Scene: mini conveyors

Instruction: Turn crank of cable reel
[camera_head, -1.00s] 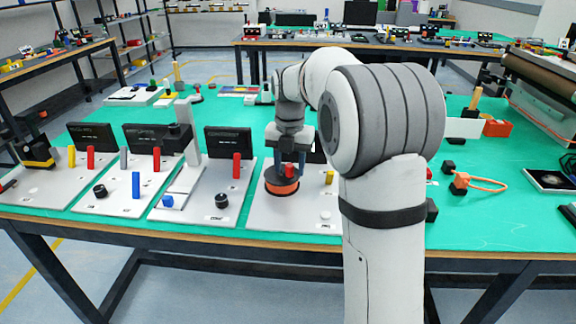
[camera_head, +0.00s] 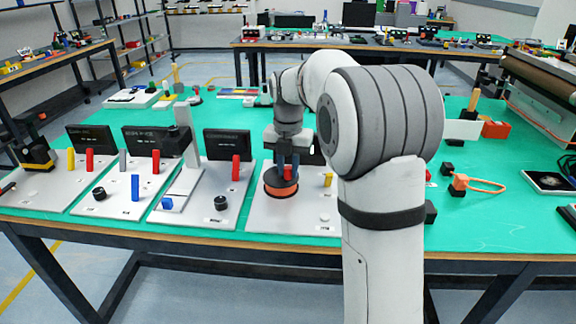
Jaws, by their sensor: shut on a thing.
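The cable reel (camera_head: 281,187) is a dark round drum with an orange band, lying on a light grey base plate (camera_head: 262,214) at the front of the green table. A small red piece (camera_head: 288,173), which looks like the crank handle, stands on top of the reel. My gripper (camera_head: 288,168) points down over the reel and is shut on the crank handle. The crank arm itself is mostly hidden by the fingers.
To the left stand several plates with black screens (camera_head: 227,143), red, blue and yellow pegs and black knobs (camera_head: 221,203). A yellow peg (camera_head: 328,180) stands right of the reel. An orange cable loop (camera_head: 478,183) lies farther right. My arm hides the table behind it.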

